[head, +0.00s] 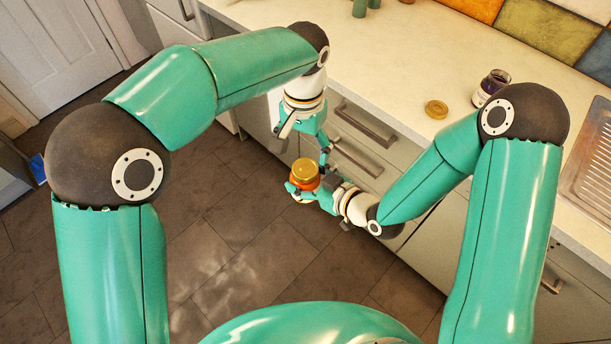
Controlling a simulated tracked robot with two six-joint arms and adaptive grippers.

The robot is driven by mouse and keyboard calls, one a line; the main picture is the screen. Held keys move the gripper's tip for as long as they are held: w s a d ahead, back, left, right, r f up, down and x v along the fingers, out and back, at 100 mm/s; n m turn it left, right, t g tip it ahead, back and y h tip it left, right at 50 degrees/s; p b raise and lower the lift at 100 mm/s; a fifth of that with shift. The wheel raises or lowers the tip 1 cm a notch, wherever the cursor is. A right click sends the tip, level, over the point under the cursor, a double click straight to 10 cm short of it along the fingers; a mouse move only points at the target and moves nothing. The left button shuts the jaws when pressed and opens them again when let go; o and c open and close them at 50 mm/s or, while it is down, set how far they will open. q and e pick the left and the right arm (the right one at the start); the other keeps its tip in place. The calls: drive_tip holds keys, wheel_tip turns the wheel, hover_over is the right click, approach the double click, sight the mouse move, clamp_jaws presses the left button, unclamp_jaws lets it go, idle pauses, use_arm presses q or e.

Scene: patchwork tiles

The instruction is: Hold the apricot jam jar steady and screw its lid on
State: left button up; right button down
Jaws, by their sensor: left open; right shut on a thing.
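The apricot jam jar (304,184) is a small orange jar held in front of the drawers, off the counter. A gold lid (305,168) sits on top of it; I cannot tell how tightly. My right gripper (304,190) is shut around the jar from the right, and its fingers hide part of the glass. My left gripper (306,153) points down from above, open, with its fingers spread just above and behind the lid. It looks apart from the lid, though the exact gap is hard to judge.
On the counter (400,60) are a loose gold lid (436,109) and an open dark jar (491,86), partly behind my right arm. Green items (360,8) stand at the back edge. Drawer handles (365,127) stick out close behind the grippers. A sink drainer (592,170) is at right.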

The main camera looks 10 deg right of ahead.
sight(305, 168)
use_arm(q)
drive_tip(key=shift+r+n, duration=0.25)
drive_tip(key=shift+n, duration=0.25)
drive_tip(key=shift+w+d+r, duration=0.15)
drive_tip(key=shift+r, duration=0.25)
drive_tip(key=shift+f, duration=4)
drive_tip(key=c, duration=1.2)
drive_tip(key=o, duration=1.3)
